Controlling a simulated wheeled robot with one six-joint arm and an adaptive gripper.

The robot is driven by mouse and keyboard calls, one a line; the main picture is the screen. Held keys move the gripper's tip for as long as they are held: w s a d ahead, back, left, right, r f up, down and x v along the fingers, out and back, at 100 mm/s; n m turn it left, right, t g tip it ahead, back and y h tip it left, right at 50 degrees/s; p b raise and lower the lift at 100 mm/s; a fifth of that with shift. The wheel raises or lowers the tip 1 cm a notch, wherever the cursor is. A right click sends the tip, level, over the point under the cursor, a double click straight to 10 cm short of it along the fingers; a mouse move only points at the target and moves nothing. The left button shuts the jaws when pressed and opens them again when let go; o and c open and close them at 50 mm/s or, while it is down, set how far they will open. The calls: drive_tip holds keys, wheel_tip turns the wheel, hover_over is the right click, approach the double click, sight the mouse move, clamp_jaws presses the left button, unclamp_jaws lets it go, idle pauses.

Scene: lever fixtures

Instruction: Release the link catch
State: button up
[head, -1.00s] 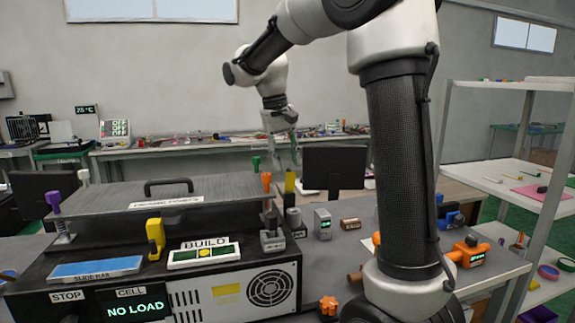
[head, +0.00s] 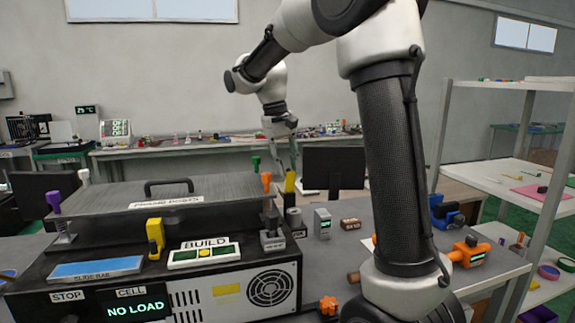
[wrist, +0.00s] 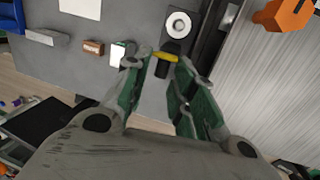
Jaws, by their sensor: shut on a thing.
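A yellow-tipped lever (head: 290,182) stands on a dark mount beside the right end of the grey press plate. It leans slightly in the head view. In the wrist view the yellow tip (wrist: 166,57) lies between my fingertips. My gripper (head: 288,168) points down from above and is shut on this lever. The green-sided fingers (wrist: 168,62) flank it closely. I cannot read any label naming the link catch. The lever's lower part is partly hidden by the fixture in the head view.
The press plate (head: 150,193) with its black handle lies left of the lever. A grey box (head: 322,224) and a brown block (head: 350,224) sit on the bench to the right.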

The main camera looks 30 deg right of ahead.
drive_tip(key=shift+w+d+f+n+g+y, duration=0.1)
drive_tip(key=shift+w+f+g+y, duration=0.1)
drive_tip(key=shift+w+g, duration=0.45)
drive_tip(key=shift+w+d+f+n+g+y, duration=0.1)
drive_tip(key=shift+w+f+g, duration=0.25)
drive_tip(key=shift+g, duration=0.55)
drive_tip(key=shift+w+d+f+n+g+y, duration=0.1)
drive_tip(key=shift+w+g, duration=0.5)
drive_tip(key=shift+g, duration=0.15)
drive_tip(key=o, duration=0.7)
